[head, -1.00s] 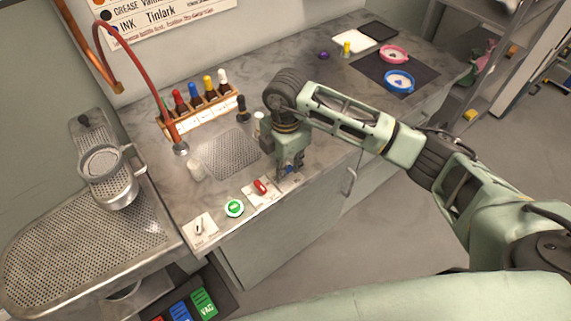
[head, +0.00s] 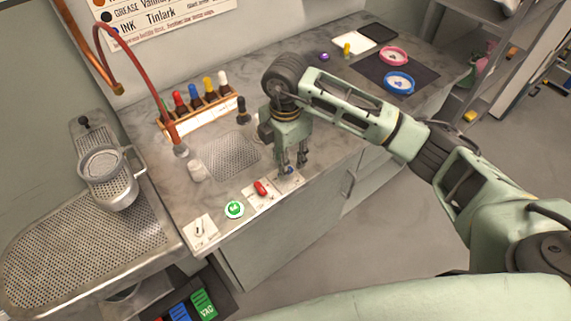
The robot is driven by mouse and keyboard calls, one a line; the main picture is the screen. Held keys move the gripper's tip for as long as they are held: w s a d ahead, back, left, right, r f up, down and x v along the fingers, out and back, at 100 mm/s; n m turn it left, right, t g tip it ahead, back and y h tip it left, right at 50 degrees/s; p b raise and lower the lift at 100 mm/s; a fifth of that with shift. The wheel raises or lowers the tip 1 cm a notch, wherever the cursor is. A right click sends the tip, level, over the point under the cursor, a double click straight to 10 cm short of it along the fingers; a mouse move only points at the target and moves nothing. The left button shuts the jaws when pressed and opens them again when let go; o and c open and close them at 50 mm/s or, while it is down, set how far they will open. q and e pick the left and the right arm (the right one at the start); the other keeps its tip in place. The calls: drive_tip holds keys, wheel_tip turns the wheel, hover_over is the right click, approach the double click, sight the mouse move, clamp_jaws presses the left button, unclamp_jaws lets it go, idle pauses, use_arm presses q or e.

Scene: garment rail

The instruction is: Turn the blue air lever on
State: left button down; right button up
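The blue air lever (head: 289,170) sits on a white plate (head: 287,184) near the counter's front edge in the head view, to the right of the red lever. My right gripper (head: 292,168) points down at it from above, with its fingers apart, one on either side of the small blue part. The fingers partly hide the lever, and I cannot tell whether they touch it. My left gripper is not in the view.
A red lever (head: 261,188), a green round button (head: 234,209) and a white switch plate (head: 200,231) line the front edge. A dropper bottle rack (head: 202,110) stands behind. The counter's right part has a dark mat (head: 420,72) with pink and blue rings.

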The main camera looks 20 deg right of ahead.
wheel_tip(320, 180, up, 8)
drive_tip(key=shift+r, duration=0.2)
idle(0.4)
